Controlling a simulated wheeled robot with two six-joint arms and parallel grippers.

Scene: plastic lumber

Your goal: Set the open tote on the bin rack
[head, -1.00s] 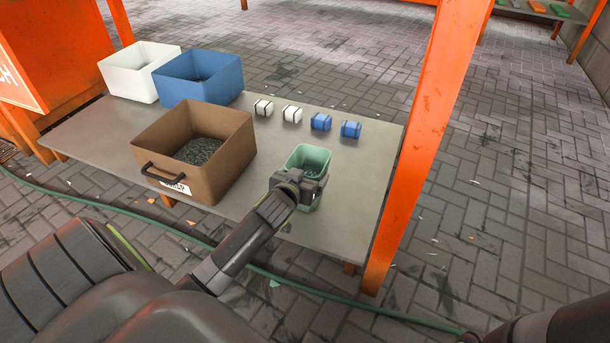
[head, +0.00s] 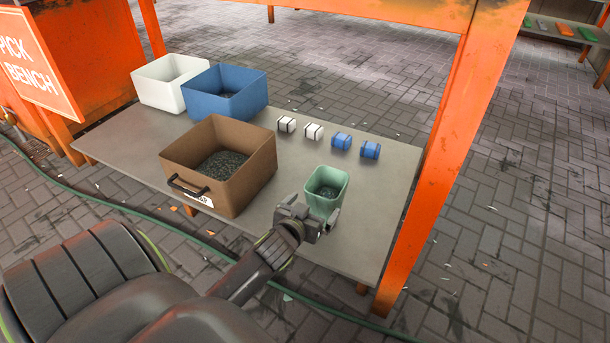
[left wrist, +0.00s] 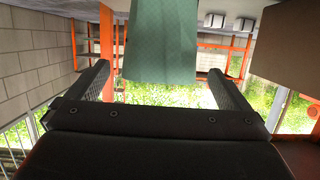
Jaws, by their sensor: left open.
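A brown open-topped box (head: 240,183) with a black front handle and a white label stands on the grey bench, holding dark grey granules. A small green open-topped container (head: 326,187) stands upright to its right, with dark material inside. I cannot tell which is the tote. My left gripper (head: 308,214) is open and empty just in front of the green container. In the left wrist view its fingers (left wrist: 160,82) are spread, with the green container (left wrist: 162,40) ahead between them. I cannot tell whether they touch. My right gripper is not in view.
White (head: 172,92) and blue (head: 226,105) open bins stand at the bench's back left. An orange post (head: 430,170) borders the bench's right side. A far shelf (head: 560,34) holds coloured pieces.

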